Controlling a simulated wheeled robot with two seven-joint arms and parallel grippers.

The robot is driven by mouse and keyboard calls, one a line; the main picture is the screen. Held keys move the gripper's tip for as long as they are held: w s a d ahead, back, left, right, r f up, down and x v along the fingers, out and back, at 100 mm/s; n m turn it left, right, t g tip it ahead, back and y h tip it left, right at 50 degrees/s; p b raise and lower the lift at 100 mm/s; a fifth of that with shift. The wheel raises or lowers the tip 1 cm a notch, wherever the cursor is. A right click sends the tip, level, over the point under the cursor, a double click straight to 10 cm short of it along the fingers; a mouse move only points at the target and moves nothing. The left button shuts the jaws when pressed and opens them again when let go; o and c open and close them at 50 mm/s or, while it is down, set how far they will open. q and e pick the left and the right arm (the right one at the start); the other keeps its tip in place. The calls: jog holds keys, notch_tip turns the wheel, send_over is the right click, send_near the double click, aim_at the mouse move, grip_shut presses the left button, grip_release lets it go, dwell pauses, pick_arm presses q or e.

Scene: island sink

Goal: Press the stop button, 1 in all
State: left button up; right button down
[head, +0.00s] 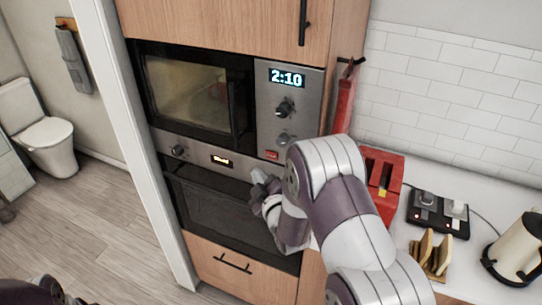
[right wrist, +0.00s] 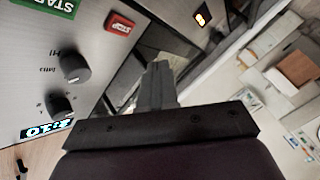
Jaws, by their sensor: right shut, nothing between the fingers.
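The red stop button (head: 272,155) is low on the microwave's control panel (head: 287,122), under two knobs. In the right wrist view the stop button (right wrist: 120,24) shows whole at the top, near a green start button (right wrist: 45,7). My right gripper (head: 260,180) is shut and empty, in front of the oven below the microwave and lower than the stop button. In the right wrist view its closed fingertips (right wrist: 157,68) are to the lower right of the button, apart from it in the picture. My left gripper is not in view.
The microwave display (head: 287,77) reads 2:10. The oven (head: 222,205) is below, with its own small display (head: 221,161). A red toaster (head: 380,180), a toast rack (head: 432,255) and a cream kettle (head: 518,248) stand on the counter at right. Floor at left is clear.

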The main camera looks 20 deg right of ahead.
aim_at(263, 152)
jog(key=shift+w+d+b, duration=0.45)
jog(key=shift+w+d, duration=1.15)
jog(key=shift+d, duration=0.3)
dwell(0.6)
jog(key=shift+w+d+b, duration=0.25)
jog(key=shift+b, duration=0.1)
jog(key=shift+w+d, duration=0.2)
jog(key=shift+d, duration=0.1)
dwell(0.5)
dwell(0.3)
jog(key=shift+s+a+b, duration=0.4)
jog(key=shift+s+a, duration=0.1)
jog(key=shift+a, duration=0.1)
